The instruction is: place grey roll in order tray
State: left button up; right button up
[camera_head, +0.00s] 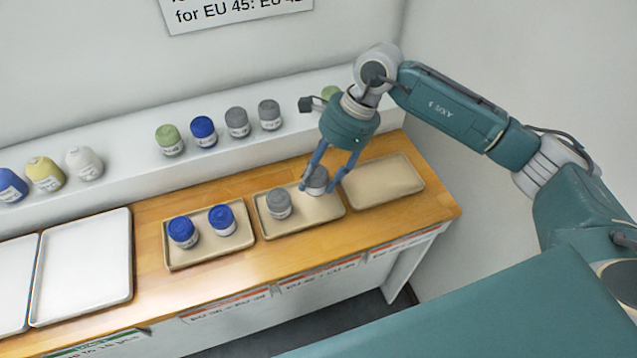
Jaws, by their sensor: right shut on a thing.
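My right gripper (329,183) is shut on a grey roll (317,180) with a white label band. It holds the roll upright at the right part of the middle beige tray (312,215); I cannot tell whether the roll touches the tray. Another grey roll (279,204) stands in the left part of that tray. More grey rolls stand on the shelf, one here (237,122) and one beside it (269,114). Which tray is the order tray cannot be read from here. My left gripper is not in view.
A beige tray (209,257) to the left holds two blue rolls (182,231). A beige tray (384,181) to the right is empty. White trays (82,265) lie at the far left. Green, blue, yellow and white rolls stand on the raised shelf (110,178) behind.

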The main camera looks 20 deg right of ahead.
aim_at(319, 189)
notch_tip(319, 189, down, 4)
jog(key=shift+r+p, duration=0.1)
jog(key=shift+p, duration=0.4)
jog(key=shift+f, duration=0.6)
jog(key=o, duration=1.2)
jog(key=shift+c, duration=0.2)
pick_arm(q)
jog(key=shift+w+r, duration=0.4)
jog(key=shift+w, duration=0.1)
